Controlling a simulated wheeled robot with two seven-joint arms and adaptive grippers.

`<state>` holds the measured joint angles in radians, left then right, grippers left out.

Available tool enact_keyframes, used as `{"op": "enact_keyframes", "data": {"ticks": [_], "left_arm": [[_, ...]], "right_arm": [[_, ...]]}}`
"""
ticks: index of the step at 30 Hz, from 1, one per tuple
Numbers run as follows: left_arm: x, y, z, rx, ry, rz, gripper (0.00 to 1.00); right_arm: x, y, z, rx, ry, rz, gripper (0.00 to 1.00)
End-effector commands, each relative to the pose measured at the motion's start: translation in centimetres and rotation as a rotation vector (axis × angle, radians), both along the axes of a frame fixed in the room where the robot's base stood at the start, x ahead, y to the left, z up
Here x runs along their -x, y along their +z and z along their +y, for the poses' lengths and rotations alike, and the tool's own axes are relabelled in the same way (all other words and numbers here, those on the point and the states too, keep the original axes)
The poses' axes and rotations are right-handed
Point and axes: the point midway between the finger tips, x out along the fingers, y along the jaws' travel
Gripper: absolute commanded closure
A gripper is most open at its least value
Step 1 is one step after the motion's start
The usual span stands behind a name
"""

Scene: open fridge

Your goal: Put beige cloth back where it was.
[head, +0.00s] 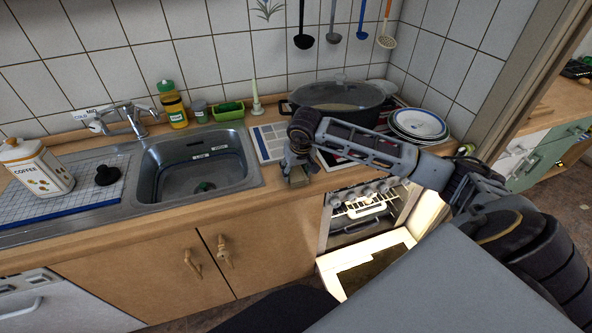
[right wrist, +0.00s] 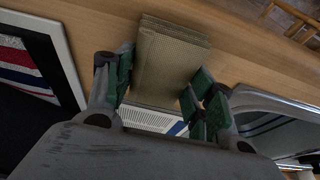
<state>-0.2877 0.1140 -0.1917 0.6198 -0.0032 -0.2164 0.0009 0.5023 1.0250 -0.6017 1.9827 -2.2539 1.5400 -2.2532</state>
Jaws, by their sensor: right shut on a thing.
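The beige cloth (right wrist: 168,62) is a folded, flat stack between the green-padded fingers of my right gripper (right wrist: 160,95) in the right wrist view. The gripper is shut on it. In the head view my right gripper (head: 298,172) is over the wooden counter, right of the sink, and the beige cloth (head: 299,179) shows small below its fingers near the counter's front edge. I cannot tell whether the cloth touches the counter. My left gripper is not in view.
The sink (head: 195,165) is to the left. A paper sheet (head: 272,141) lies behind the gripper. A dark pot (head: 335,96) stands on the stove, with stacked plates (head: 418,124) right of it. The oven door (head: 365,262) hangs open below.

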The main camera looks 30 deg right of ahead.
Motion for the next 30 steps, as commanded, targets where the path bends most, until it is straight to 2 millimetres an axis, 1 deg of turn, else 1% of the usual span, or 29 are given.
{"op": "enact_keyframes", "data": {"ticks": [8, 9, 13, 20, 30], "left_arm": [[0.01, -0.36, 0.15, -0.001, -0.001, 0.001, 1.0], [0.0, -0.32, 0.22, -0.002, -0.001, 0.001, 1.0], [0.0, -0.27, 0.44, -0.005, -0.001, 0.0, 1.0], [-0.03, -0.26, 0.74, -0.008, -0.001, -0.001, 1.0], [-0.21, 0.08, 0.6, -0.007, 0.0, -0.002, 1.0]], "right_arm": [[0.0, -0.29, -0.01, 0.0, 0.0, 0.0, 0.68], [0.01, -0.27, 0.0, 0.0, 0.0, 0.0, 0.42], [0.01, -0.23, -0.01, 0.0, 0.0, 0.0, 0.25], [0.01, -0.23, 0.0, 0.0, 0.0, 0.0, 0.24], [0.02, 0.07, 0.01, 0.0, 0.0, 0.0, 0.24]]}}
